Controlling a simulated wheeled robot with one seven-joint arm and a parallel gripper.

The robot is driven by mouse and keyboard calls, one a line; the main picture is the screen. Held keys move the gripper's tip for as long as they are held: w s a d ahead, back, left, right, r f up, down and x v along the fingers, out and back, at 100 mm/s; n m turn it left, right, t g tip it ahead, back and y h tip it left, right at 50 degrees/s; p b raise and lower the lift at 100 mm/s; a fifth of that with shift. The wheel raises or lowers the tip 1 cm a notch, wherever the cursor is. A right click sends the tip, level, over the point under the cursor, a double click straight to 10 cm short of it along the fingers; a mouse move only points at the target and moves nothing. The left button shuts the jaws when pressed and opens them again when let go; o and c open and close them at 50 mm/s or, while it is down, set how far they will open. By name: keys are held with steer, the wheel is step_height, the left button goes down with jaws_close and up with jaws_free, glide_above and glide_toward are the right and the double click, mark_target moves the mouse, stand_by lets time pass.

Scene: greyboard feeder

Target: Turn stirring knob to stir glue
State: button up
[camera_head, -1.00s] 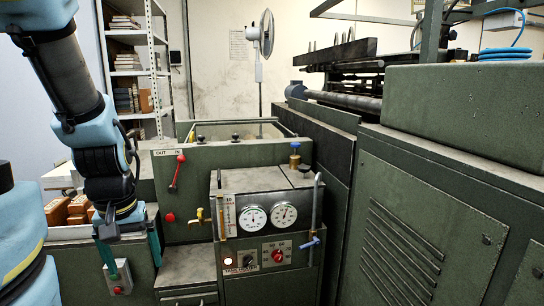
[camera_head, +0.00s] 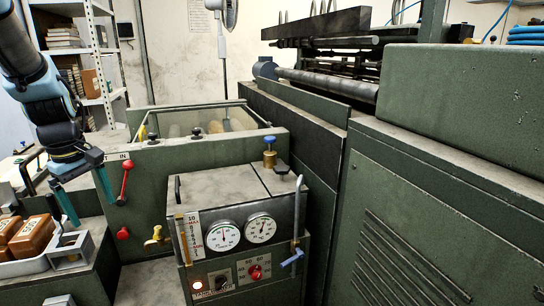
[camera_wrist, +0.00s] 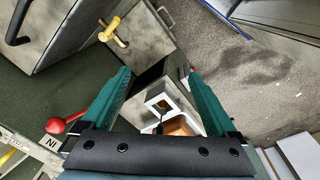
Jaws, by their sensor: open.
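The green control box (camera_head: 232,215) stands at the centre in the head view. Its front has a red knob (camera_head: 255,272) with numbers around it and a black knob (camera_head: 222,283) beside a lit lamp (camera_head: 198,286). I cannot tell from the labels which one is the stirring knob. The glue tank (camera_head: 200,125) is an open trough behind the box, with small black knobs on its front rim. My gripper (camera_head: 92,210) is open and empty, pointing down, well left of both panel knobs. Its spread teal fingers also show in the wrist view (camera_wrist: 158,76); neither panel knob is visible there.
A red-ball lever (camera_head: 127,166) is close to my gripper's right finger. A yellow tap (camera_head: 157,236) sticks out left of the box, and a blue-handled pipe (camera_head: 292,258) at its right. A tray of brown blocks (camera_head: 28,262) lies lower left. Large green machinery (camera_head: 450,200) fills the right.

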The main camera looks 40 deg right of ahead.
steer(key=w+d+r+n+p, duration=0.1)
steer(key=w+d+r+n, duration=0.15)
steer(key=d, duration=0.45)
steer(key=w+d+r+n+p, duration=0.1)
steer(key=w+d+n+p, duration=0.1)
steer(key=w+d, duration=0.3)
step_height(320, 180, up, 5)
steer(key=n+p, duration=0.5)
steer(key=n, duration=0.2)
glide_above(281, 167)
steer(key=shift+g+y, duration=0.4)
step_height(281, 167, down, 10)
steer(key=p, duration=0.4)
steer(key=c, duration=1.4)
steer(key=shift+o, duration=0.2)
